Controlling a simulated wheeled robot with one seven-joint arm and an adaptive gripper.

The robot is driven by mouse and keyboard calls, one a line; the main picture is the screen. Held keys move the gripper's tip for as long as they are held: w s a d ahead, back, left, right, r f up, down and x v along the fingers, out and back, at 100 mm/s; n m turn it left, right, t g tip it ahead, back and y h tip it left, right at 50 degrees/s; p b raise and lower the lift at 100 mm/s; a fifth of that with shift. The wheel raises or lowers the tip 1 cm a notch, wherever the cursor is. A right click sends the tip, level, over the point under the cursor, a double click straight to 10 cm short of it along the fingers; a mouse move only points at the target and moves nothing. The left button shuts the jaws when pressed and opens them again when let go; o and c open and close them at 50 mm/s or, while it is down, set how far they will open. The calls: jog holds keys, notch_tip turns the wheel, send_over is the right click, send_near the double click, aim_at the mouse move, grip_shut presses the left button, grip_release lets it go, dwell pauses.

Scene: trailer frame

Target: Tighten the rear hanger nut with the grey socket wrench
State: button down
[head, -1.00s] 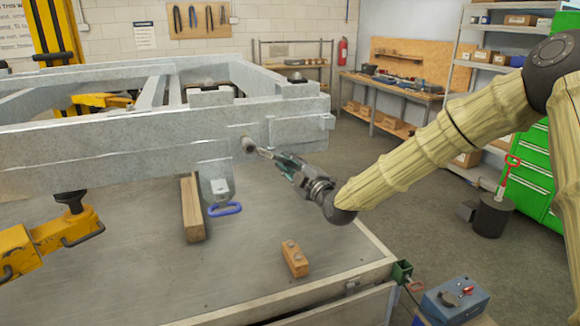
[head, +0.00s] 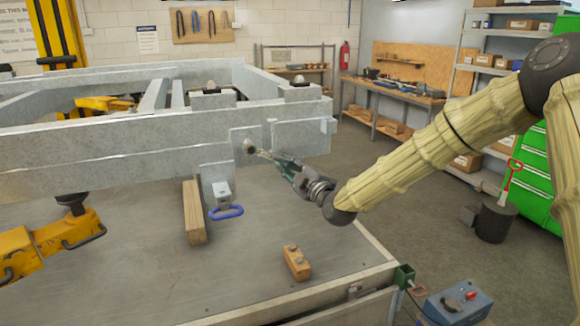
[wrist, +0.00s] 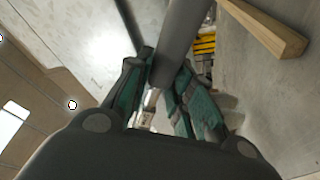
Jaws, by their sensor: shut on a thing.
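My gripper (head: 280,163) is in front of the trailer frame's near rail (head: 110,152), at its right end. It is shut on a grey bar-like tool, taken as the grey socket wrench. In the wrist view the dark grey bar (wrist: 182,38) extends away from between the green-padded fingers (wrist: 160,100). In the head view, a short light tip (head: 263,154) points toward the rear hanger nut (head: 249,147), a dark round piece on a square plate. The tip is close to the nut; I cannot tell if they touch. The nut is not recognizable in the wrist view.
A wooden block (head: 297,262) lies on the metal table (head: 130,270). A yellow stand (head: 50,245) is at left. A red-handled tool (head: 511,178) stands at right. Table space near the block is free.

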jog(key=shift+a+f+b, duration=0.2)
jog(key=shift+f+b, duration=0.15)
jog(key=shift+b, duration=0.25)
jog(key=shift+s+a+f+m+b, duration=0.1)
jog(key=shift+a+f+m+b, duration=0.3)
jog(key=shift+m+b, duration=0.4)
jog(key=shift+t, duration=0.3)
jog(key=shift+f, duration=0.1)
jog(key=shift+s+a+f+m+b, duration=0.25)
jog(key=shift+a+f+m+b, duration=0.4)
jog(key=shift+m+b, duration=0.7)
